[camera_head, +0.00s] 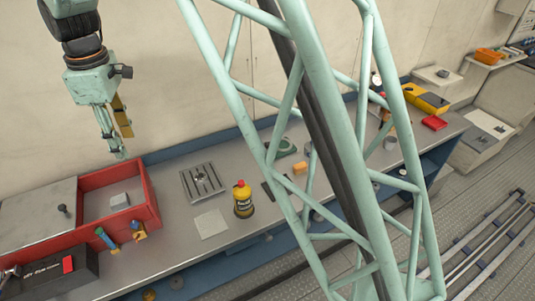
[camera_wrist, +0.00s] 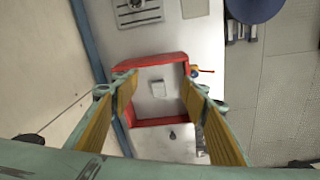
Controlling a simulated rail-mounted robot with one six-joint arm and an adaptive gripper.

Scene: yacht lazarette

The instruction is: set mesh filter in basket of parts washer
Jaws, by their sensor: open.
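The parts washer appears as a red open-topped tub (camera_head: 153,202) with a grey panel on its left, at the left end of the bench. It also shows below my gripper in the wrist view (camera_wrist: 160,122). A small pale grey block (camera_head: 119,201) lies on the tub's light floor and shows between my fingers in the wrist view (camera_wrist: 158,89). I cannot tell whether it is the mesh filter, and no separate basket is clear. A pale flat square (camera_head: 210,224) lies on the bench to the tub's right. My gripper (camera_head: 122,145) is open, empty and points down above the tub.
A yellow bottle with a red cap (camera_head: 243,200) and a slotted metal plate (camera_head: 203,183) are on the bench right of the tub. Small colored tools (camera_head: 138,231) are at the tub's front right. A black case (camera_head: 60,273) is at the front left.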

